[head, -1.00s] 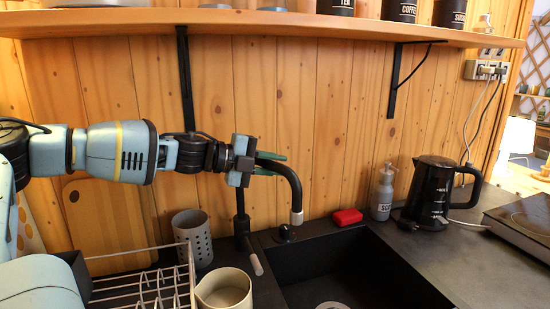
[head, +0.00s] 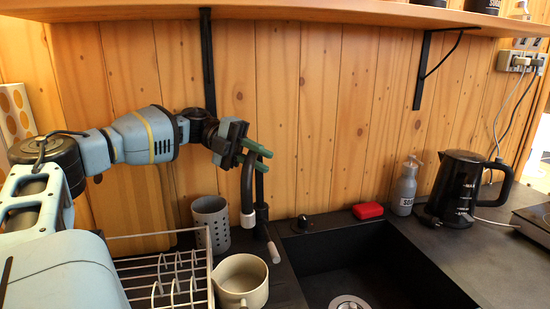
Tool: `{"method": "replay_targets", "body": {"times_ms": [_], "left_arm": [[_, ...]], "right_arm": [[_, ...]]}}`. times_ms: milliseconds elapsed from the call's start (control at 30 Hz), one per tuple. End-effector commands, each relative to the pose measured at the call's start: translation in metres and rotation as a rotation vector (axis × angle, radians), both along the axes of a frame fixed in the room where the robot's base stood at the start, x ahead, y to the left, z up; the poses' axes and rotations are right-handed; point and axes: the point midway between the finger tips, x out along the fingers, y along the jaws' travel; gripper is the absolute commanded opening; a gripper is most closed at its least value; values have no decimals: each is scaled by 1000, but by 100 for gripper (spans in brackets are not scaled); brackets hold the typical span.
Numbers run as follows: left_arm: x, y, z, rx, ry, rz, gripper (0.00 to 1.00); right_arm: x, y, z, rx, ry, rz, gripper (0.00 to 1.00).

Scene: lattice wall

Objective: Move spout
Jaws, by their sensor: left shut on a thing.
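The spout (head: 247,188) is a black curved pipe with a pale tip. It hangs just left of the black tap column (head: 261,190), near the left edge of the black sink. My left gripper (head: 257,154), with green fingers, is shut on the upper bend of the spout. Its fingers hide the top of the bend. A grey-ended tap lever (head: 273,252) sticks out low in front of the column. My right gripper is out of view.
A grey perforated cup (head: 211,224), a wire dish rack (head: 165,279) and a cream pot (head: 241,281) stand left of the sink (head: 352,262). A red sponge (head: 367,211), soap bottle (head: 404,188) and black kettle (head: 459,188) stand to the right. A shelf (head: 350,14) runs above.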

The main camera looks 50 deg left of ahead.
Motion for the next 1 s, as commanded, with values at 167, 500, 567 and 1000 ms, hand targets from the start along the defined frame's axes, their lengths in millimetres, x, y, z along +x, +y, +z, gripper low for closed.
{"method": "replay_targets", "body": {"times_ms": [167,500,567,1000], "left_arm": [[-10,8,1,-2,-1,-31,0],[-13,11,0,0,0,-46,0],[-14,11,0,0,0,-46,0],[-13,11,0,-1,0,-45,42]], "right_arm": [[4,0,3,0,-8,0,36],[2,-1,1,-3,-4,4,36],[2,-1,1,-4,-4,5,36],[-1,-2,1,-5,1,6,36]]}}
